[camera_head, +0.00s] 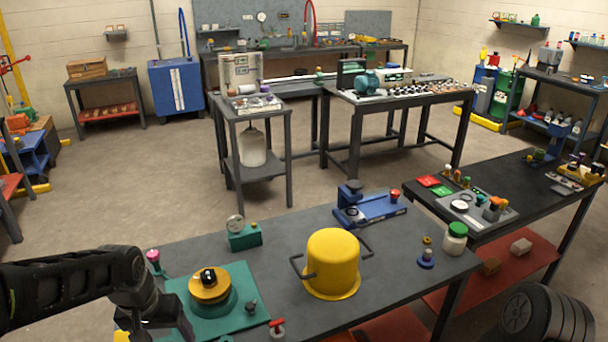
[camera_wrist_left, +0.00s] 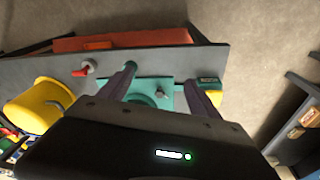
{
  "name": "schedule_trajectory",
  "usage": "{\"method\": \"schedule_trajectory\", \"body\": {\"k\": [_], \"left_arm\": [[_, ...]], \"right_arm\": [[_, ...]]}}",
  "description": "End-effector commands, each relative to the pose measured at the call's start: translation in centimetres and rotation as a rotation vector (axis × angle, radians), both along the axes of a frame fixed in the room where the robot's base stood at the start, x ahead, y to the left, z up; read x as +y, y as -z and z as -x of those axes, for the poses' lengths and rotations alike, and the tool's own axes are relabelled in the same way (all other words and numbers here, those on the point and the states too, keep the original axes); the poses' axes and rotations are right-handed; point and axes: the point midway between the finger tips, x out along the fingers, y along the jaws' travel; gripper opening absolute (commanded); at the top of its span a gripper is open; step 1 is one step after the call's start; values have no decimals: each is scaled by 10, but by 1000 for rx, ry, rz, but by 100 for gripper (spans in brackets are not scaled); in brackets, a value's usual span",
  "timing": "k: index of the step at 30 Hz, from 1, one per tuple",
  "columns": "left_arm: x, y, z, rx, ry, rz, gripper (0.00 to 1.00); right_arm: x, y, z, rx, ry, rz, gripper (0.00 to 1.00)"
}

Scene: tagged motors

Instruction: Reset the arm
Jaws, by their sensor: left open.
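My left arm comes in from the left in the head view, its gripper (camera_head: 163,325) low over the near left part of the grey workbench (camera_head: 285,250). The gripper is beside a green plate (camera_head: 245,322) carrying a teal housing with a yellow round part (camera_head: 209,286) and a dark knob on top. In the left wrist view, the two fingers of the open gripper (camera_wrist_left: 160,88) stand apart, with the green plate and teal housing (camera_wrist_left: 143,98) showing between and beyond them. Nothing shows held between them. My right gripper is in neither view.
A yellow pot with side handles (camera_head: 332,262) stands mid-bench. A teal gauge block (camera_head: 243,236), a blue fixture (camera_head: 368,207), a red-handled valve (camera_head: 276,327) and a white jar with a green lid (camera_head: 455,238) are around it. Open floor lies behind the bench.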

Motion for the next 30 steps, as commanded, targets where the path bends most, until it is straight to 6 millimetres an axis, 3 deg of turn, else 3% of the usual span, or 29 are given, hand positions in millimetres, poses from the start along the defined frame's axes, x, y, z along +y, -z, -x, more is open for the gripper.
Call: {"method": "schedule_trajectory", "body": {"k": [5,8,11,14,16,20,24,27,30], "left_arm": [[-20,11,-25,-109,22,36,73],[-40,29,-39,-165,39,66,73],[-65,57,-48,-209,53,104,73],[-96,97,-49,-239,64,145,73],[-122,133,-41,-242,65,177,73],[-172,211,3,-199,55,231,73],[-212,274,74,-82,42,271,73],[-230,298,120,16,50,295,73],[-241,312,150,85,63,312,73]], "right_arm": [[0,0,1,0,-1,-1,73],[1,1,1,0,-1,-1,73],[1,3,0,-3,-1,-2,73],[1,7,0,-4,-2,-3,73],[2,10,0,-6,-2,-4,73],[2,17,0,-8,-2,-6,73],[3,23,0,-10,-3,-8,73],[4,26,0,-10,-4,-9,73],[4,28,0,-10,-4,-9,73]]}}
